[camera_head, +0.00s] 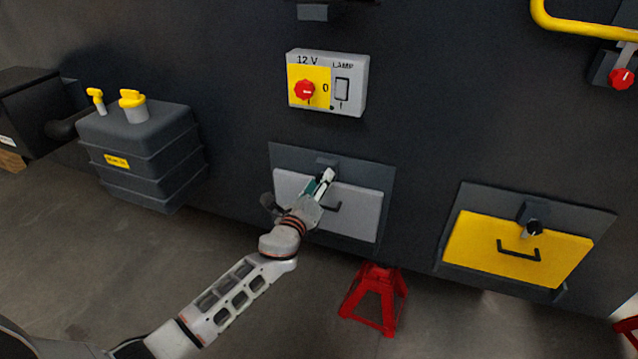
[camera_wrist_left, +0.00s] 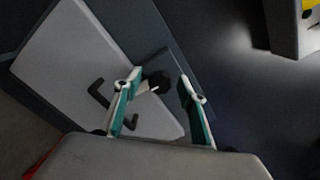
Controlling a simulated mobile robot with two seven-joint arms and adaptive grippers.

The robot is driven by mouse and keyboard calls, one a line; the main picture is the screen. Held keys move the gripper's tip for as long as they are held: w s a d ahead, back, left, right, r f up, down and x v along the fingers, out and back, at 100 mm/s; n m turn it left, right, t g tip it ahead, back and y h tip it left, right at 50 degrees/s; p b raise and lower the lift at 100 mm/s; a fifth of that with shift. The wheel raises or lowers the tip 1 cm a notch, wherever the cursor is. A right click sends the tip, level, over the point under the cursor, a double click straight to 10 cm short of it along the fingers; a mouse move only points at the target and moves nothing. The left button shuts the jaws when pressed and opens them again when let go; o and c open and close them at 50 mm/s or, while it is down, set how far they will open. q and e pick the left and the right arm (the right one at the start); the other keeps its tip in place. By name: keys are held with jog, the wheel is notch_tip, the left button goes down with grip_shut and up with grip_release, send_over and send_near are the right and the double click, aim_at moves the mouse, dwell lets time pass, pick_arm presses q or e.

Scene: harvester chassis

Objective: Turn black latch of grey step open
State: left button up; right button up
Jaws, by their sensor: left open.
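The grey step (camera_head: 360,213) is a flat grey panel in a dark frame on the chassis wall, with a black bar handle below its top edge. It fills the upper left of the left wrist view (camera_wrist_left: 75,60). Its black latch (camera_wrist_left: 158,83) is a dark round knob with a small pale mark, at the panel's top edge. In the head view my gripper mostly hides the latch. My left gripper (camera_head: 326,178) is open in front of the latch. In the left wrist view its teal-padded fingers (camera_wrist_left: 159,78) stand on either side of the latch; contact cannot be told.
A 12 V and lamp switch box (camera_head: 347,85) sits above the step. A yellow step (camera_head: 490,245) with its own black latch is to the right. A red stand (camera_head: 376,298) is on the floor below, and a dark tank (camera_head: 142,150) with yellow caps is left.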

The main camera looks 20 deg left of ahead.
pick_arm(q)
jog(key=c, duration=1.1)
